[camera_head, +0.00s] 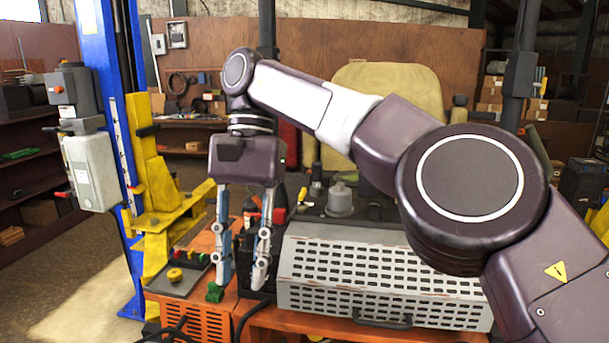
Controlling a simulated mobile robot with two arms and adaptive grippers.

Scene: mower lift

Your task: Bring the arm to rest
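My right arm comes in from the right, arches across the middle of the camera_head view and bends down at its wrist. My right gripper (239,283) points downward, with its two fingers apart and nothing seen between them. It hangs in front of the orange mower (195,311), left of the perforated grey cover (380,275). I cannot tell whether the fingertips touch the mower. My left gripper does not show.
A blue lift post (100,70) with yellow lift arms (153,190) stands at the left. A grey control box (92,170) is mounted beside it. The mower's tan seat (392,85) rises behind my arm. Bare floor (70,270) lies at the lower left.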

